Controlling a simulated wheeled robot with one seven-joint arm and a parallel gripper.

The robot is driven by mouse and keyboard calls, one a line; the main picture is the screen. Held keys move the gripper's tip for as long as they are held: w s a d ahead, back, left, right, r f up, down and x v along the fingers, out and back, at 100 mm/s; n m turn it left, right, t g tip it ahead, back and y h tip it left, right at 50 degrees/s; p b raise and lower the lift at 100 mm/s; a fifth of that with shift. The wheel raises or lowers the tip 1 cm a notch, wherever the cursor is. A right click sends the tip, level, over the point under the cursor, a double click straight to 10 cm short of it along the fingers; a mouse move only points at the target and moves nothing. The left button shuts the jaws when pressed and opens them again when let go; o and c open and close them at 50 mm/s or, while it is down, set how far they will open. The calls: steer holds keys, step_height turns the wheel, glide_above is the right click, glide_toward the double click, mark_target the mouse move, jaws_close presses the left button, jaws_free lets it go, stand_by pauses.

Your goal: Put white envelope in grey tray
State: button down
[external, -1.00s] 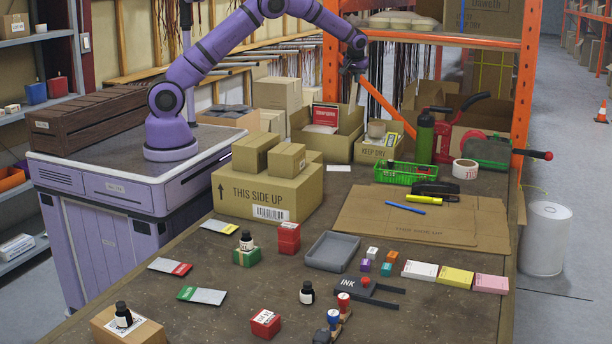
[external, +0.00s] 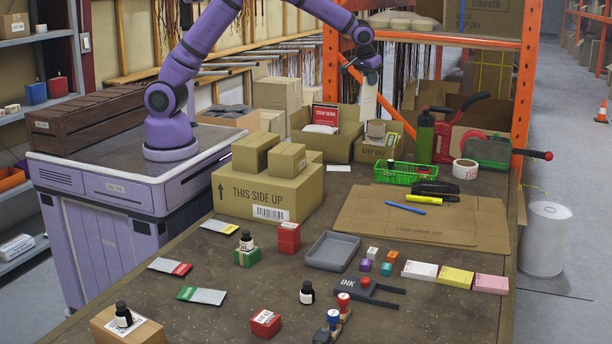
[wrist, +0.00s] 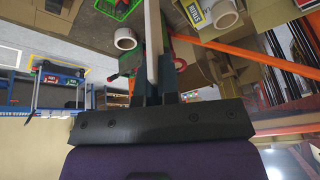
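The white envelope (external: 369,98) hangs upright from my gripper (external: 364,70), high above the back of the table. In the wrist view the envelope (wrist: 152,38) shows edge-on as a thin pale strip between the two dark fingers of my gripper (wrist: 154,84), which are shut on it. The grey tray (external: 331,252) lies near the middle of the table and looks empty. My gripper is well behind and above the tray, slightly right of it in the external view.
Below my gripper stand open cardboard boxes (external: 331,150), a green basket (external: 404,177) and a green bottle (external: 425,137). An orange rack post (external: 526,80) is to the right. Close to the tray are a red box (external: 289,237), small coloured blocks (external: 365,265) and an ink pad (external: 365,288).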

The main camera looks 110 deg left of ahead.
steer(key=w+d+m+t, duration=0.15)
steer(key=d+m, duration=0.25)
steer(key=d, duration=1.3)
steer(key=s+d+f+m+t+h, duration=0.15)
steer(key=s+d+m, duration=0.3)
steer(key=d, duration=1.15)
steer(key=s+d+m+h, duration=0.35)
steer(key=s+d, duration=0.25)
steer(key=d, duration=1)
step_height(320, 180, down, 17)
steer(key=w+d+f, duration=0.1)
steer(key=w+f, duration=0.1)
steer(key=w, duration=0.5)
steer(key=w+d+f, duration=0.2)
steer(key=w+f, duration=0.1)
steer(key=w, duration=0.5)
steer(key=shift+d+f+y, duration=0.15)
steer(key=shift+d+y, duration=0.1)
steer(key=shift+y, duration=0.15)
steer(key=c, duration=1.8)
jaws_free()
steer(key=shift+f, duration=0.15)
steer(key=o, duration=0.5)
steer(key=shift+c, duration=0.2)
